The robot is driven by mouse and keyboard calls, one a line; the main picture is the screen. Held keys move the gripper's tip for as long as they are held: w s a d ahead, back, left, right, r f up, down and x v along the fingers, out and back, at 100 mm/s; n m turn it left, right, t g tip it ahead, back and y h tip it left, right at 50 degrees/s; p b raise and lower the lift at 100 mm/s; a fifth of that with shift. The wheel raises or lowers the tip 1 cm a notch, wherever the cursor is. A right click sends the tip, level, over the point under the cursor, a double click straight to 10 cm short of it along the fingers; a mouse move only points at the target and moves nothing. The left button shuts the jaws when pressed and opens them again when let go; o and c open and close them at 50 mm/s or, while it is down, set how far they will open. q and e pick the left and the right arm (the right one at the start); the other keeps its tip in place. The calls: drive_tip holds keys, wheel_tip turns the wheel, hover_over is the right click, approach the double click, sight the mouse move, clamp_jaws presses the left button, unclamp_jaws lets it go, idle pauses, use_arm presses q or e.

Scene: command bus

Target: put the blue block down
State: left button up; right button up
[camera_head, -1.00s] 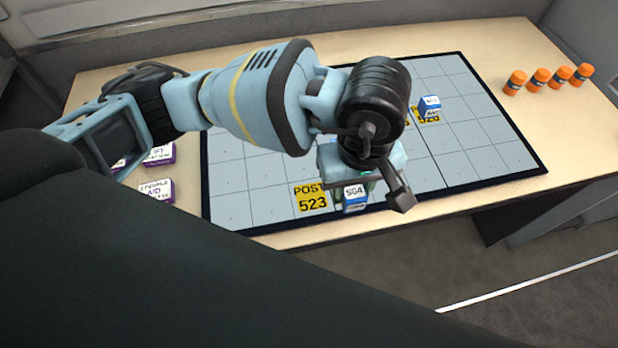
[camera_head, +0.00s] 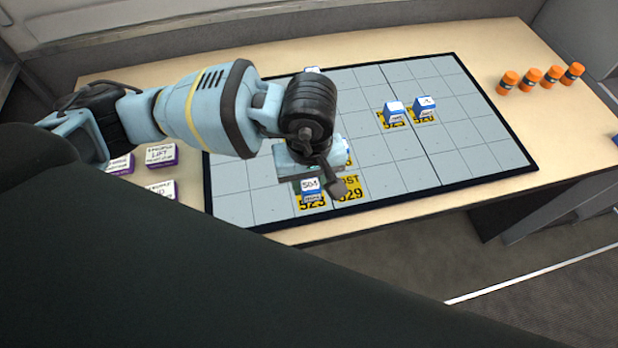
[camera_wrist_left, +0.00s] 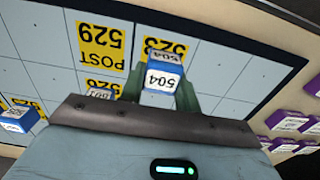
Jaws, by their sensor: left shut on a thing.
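The blue block (camera_head: 312,190) with a white top marked 504 is in my left gripper (camera_head: 316,180). It appears over the yellow POST 523 card (camera_head: 313,207) and covers part of it. In the left wrist view the block (camera_wrist_left: 164,78) sits between the green fingers of the left gripper (camera_wrist_left: 160,92), over the 523 card (camera_wrist_left: 178,47). I cannot tell whether its base touches the board. The yellow POST 529 card (camera_head: 351,187) lies just right of it in the head view. My right gripper is not in view.
The grey gridded board (camera_head: 400,170) has other blue blocks at the right (camera_head: 395,113) and (camera_head: 425,107). Purple blocks (camera_head: 161,154) lie left of the board. Several orange cylinders (camera_head: 530,80) stand at the back right. The board's front right is clear.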

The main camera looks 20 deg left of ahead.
sight(309, 180)
use_arm(q)
drive_tip(key=shift+f, duration=0.1)
drive_tip(key=shift+f, duration=0.15)
drive_tip(key=o, duration=1)
drive_tip(key=shift+c, duration=0.2)
wheel_tip(309, 180, up, 12)
drive_tip(key=shift+r, duration=0.2)
